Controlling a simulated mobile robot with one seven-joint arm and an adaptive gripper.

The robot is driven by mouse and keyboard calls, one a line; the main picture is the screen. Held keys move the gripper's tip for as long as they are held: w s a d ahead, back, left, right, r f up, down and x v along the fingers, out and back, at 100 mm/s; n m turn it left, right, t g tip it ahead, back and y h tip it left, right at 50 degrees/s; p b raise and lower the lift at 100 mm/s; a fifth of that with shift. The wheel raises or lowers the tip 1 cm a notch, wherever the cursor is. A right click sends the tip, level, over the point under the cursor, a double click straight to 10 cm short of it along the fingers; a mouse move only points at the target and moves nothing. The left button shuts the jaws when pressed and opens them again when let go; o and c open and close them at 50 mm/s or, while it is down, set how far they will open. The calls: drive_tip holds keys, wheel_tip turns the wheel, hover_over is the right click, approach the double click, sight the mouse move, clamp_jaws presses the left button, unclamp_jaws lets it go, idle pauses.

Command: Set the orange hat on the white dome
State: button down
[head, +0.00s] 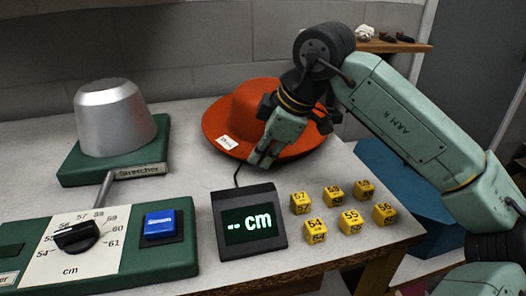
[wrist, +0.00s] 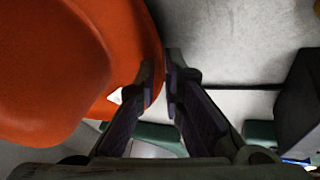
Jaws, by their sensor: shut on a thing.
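The orange hat (head: 262,100) lies crown up on the grey table at the back middle, with a small white tag (head: 227,142) on its brim. It fills the left of the wrist view (wrist: 50,65). My gripper (head: 262,158) reaches down at the front right of the brim. In the wrist view its fingers (wrist: 161,78) are close together at the brim edge, shut on the hat; the exact pinch is dark and hard to see. A silver-grey dome (head: 115,118) stands on a green base marked "Stretcher", left of the hat. No clearly white dome shows.
A green panel with a black dial (head: 76,237) and a blue button (head: 160,223) lies front left. A display (head: 248,224) reading "-- cm" and several yellow numbered cubes (head: 351,221) stand in front of the hat. A blue box (head: 400,190) is beyond the table's right edge.

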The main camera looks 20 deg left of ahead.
drive_tip(key=shift+f, duration=0.1)
drive_tip(key=c, duration=1.6)
unclamp_jaws()
drive_tip(key=shift+c, duration=0.2)
